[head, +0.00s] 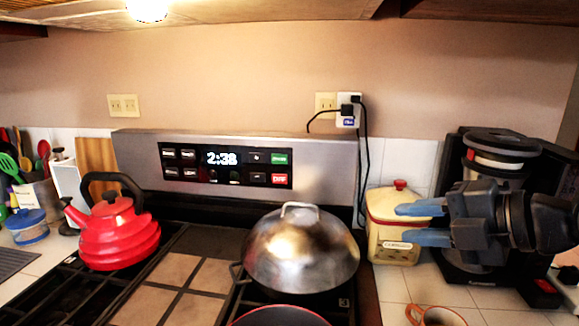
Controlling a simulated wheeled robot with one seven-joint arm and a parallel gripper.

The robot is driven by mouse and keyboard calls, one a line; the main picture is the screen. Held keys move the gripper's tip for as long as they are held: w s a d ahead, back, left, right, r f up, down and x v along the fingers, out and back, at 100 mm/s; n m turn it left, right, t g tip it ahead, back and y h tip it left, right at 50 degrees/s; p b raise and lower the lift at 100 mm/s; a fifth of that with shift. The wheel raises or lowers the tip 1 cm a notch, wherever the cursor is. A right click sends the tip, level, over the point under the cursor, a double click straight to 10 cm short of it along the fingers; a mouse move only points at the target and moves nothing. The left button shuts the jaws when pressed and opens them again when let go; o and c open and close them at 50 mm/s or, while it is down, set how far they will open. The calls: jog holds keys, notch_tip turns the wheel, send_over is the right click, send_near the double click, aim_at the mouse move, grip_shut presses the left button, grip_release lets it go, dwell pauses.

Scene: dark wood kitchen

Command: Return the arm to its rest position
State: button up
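My gripper (422,223) shows in the head view at the right, its blue fingers pointing left. The two fingers are spread apart, one above the other, with no object held between them. It is in front of a cream canister with a red-knobbed lid (386,207) and a black coffee maker (452,165). My arm's dark wrist reaches in from the right edge and hides part of the coffee maker.
A domed steel lid (300,250) covers a pan on the stove. A red kettle (112,235) stands on the left burners. A red-rimmed pan (280,316) is at the bottom edge. An orange-brown mug (436,316) sits on the tiled counter below my gripper.

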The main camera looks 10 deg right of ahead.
jog(key=a+f+m+t+b, duration=0.25)
jog(key=a+m+t, duration=0.4)
jog(key=m, duration=0.55)
jog(key=s+f+m+h, duration=0.2)
jog(key=s+f+m, duration=0.2)
jog(key=s+f, duration=0.1)
jog(key=s+f+m+h+b, duration=0.1)
jog(key=s+f+m+h, duration=0.2)
jog(key=s+f+m, duration=0.2)
jog(key=s+f+m+h+b, duration=0.1)
jog(key=s+f+m+h, duration=0.2)
jog(key=s+f, duration=0.4)
jog(key=shift+s+a+f+m, duration=0.1)
jog(key=shift+a+f+m, duration=0.1)
jog(key=shift+f+m, duration=0.45)
jog(key=s+d+f+g+b, duration=0.1)
jog(key=s+d+f, duration=0.1)
jog(key=s, duration=0.9)
jog(key=s+d+f+g+b, duration=0.1)
jog(key=s+d+f, duration=0.1)
jog(key=s, duration=0.9)
jog(key=shift+d+m, duration=0.35)
jog(key=shift+d, duration=0.55)
jog(key=shift+o, duration=0.4)
jog(key=shift+s+f, duration=0.1)
jog(key=shift+f, duration=0.05)
